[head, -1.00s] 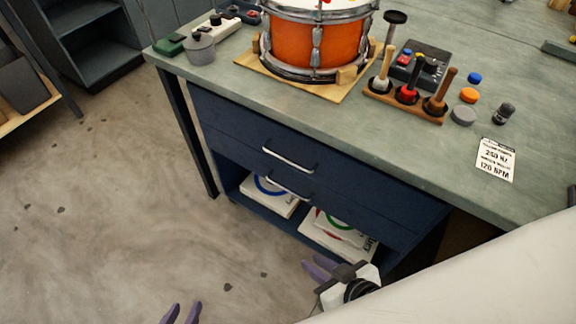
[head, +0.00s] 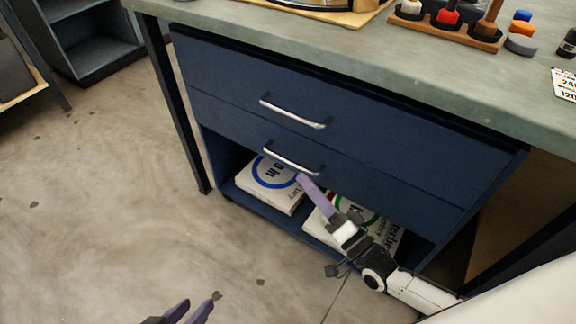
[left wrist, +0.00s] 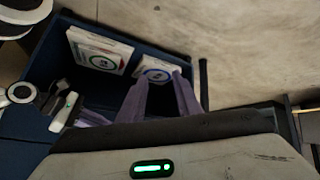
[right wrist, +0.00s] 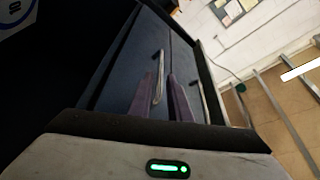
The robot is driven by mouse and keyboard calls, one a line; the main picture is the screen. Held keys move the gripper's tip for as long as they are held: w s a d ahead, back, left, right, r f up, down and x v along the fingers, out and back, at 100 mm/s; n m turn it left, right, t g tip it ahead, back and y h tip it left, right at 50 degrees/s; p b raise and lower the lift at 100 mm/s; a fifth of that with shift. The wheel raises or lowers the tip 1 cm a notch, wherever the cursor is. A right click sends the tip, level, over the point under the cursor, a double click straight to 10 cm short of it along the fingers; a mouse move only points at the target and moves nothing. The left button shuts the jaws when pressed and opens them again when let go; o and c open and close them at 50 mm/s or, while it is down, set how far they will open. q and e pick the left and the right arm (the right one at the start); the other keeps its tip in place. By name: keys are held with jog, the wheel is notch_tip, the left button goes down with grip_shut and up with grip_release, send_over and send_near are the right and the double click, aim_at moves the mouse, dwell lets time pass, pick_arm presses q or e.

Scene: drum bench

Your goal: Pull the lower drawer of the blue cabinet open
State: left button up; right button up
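The blue cabinet (head: 345,140) has two drawers, both looking closed. The lower drawer (head: 400,190) has a silver bar handle (head: 291,162), below the upper drawer's handle (head: 293,115). My right gripper (head: 303,180) is at the lower handle, its fingers pointing up to its right part. In the right wrist view a silver handle (right wrist: 160,78) shows between its spread fingers (right wrist: 165,92), close to the left finger; contact cannot be told. My left gripper (head: 197,312) is open and empty, low over the floor; it also shows in the left wrist view (left wrist: 162,90).
An open shelf under the drawers holds white boxes (head: 272,185), also seen in the left wrist view (left wrist: 100,52). The bench top (head: 400,62) overhangs the cabinet. A table leg (head: 180,120) stands left. The floor (head: 120,200) in front is clear.

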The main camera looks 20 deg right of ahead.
aim_at(288, 161)
jog(key=b+x, duration=0.1)
jog(key=x, duration=0.7)
jog(key=shift+w+a, duration=0.1)
jog(key=shift+r, duration=0.1)
grip_shut()
